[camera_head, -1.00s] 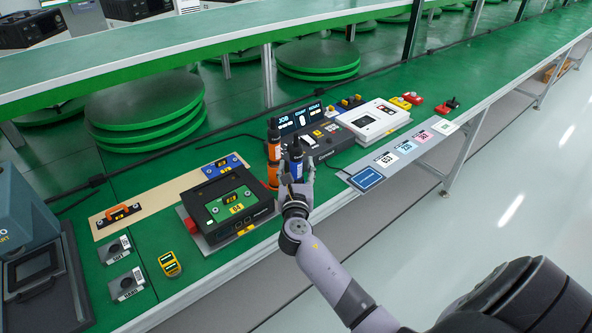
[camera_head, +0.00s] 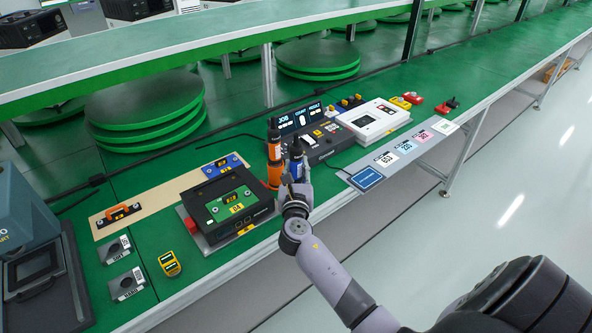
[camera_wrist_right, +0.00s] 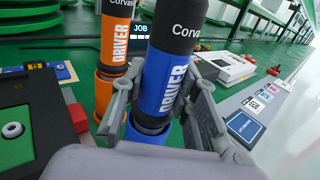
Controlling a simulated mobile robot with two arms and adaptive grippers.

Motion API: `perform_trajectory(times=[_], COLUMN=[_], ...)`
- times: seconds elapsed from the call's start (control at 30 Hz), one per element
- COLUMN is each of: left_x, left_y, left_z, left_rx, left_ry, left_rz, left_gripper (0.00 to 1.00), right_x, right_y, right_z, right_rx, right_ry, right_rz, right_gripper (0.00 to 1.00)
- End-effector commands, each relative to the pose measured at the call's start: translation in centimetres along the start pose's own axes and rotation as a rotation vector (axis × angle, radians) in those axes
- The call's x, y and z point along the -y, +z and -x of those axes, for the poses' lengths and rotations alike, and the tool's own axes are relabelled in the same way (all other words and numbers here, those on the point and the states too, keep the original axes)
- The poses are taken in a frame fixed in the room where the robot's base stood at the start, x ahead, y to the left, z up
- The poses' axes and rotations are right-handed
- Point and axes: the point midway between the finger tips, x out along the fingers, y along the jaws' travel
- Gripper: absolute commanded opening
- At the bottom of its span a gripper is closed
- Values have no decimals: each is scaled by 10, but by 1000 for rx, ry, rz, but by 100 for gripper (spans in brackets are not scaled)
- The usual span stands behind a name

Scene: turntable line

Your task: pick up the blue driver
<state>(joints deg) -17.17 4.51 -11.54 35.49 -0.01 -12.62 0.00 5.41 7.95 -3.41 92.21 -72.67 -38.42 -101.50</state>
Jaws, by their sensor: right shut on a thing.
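The blue driver (camera_head: 296,160) stands upright near the front edge of the green bench, with a black upper part. In the right wrist view the blue driver (camera_wrist_right: 165,75) is between the two grey fingers of my right gripper (camera_wrist_right: 163,108), which is shut on it. In the head view my right gripper (camera_head: 296,184) hides its lower part. A blue holder (camera_wrist_right: 147,136) shows at its lower end; I cannot tell whether the driver is clear of it. My left gripper is not in view.
An orange driver (camera_head: 274,150) stands in an orange holder (camera_wrist_right: 103,92) close to the left of the blue one. A black fixture with a green board (camera_head: 238,207) lies further left. A black console (camera_head: 318,140) is behind, and a blue-screened pad (camera_head: 366,178) is to the right.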

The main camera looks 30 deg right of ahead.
Motion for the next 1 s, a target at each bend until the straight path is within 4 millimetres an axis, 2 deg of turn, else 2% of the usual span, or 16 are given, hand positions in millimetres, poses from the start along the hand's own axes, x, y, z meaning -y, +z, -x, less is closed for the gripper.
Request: perform_trajectory(times=[0.37,0.57,0.77,1.0], left_x=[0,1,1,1], left_y=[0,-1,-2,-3], left_z=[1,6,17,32], left_rx=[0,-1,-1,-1], left_ry=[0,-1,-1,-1], left_rz=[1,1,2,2], left_gripper=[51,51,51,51], right_x=[0,0,0,0], right_y=[3,17,50,108], right_z=[0,-1,-1,-1], right_rx=[3,5,8,11], right_ry=[0,0,0,1], right_rz=[-1,-3,-3,-3], right_gripper=[0,0,0,0])
